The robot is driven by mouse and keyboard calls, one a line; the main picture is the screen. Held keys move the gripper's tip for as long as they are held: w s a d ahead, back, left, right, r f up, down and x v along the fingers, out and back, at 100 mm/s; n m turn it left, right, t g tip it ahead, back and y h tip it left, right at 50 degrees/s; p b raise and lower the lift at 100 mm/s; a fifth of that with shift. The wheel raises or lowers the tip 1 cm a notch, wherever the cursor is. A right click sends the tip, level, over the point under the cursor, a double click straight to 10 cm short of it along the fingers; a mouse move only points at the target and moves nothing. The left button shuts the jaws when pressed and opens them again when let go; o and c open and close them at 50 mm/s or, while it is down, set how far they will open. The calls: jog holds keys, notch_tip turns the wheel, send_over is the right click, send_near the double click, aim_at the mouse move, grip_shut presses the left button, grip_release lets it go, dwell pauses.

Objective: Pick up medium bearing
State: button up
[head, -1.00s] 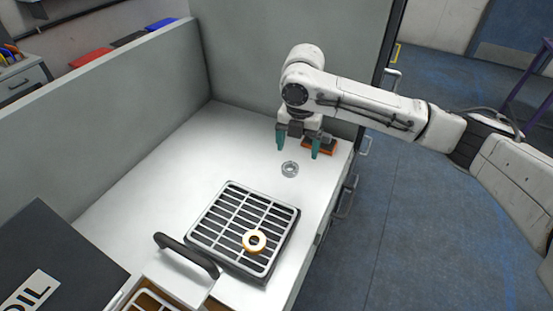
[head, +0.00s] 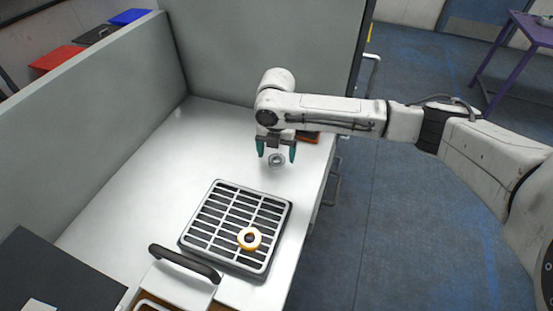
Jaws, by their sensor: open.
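A small silver ring-shaped bearing (head: 276,160) is on the white worktop, near its right side. My gripper (head: 276,156) is open, with teal fingers pointing down on the left and right of this bearing in the picture. I cannot tell how far the fingertips are above the worktop. A larger, gold-coloured ring bearing (head: 249,239) lies on the grated tray (head: 193,226), away from my gripper. Which of the two is the medium one is not marked.
The worktop (head: 140,165) is clear on its left. Grey partition walls (head: 265,50) stand behind and left. A black handle (head: 184,263) rises near the tray's front. An orange-brown block (head: 308,137) sits behind my gripper. Blue floor lies to the right.

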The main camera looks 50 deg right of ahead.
jog(key=shift+f, duration=1.15)
jog(key=c, duration=1.2)
jog(key=shift+r, duration=0.1)
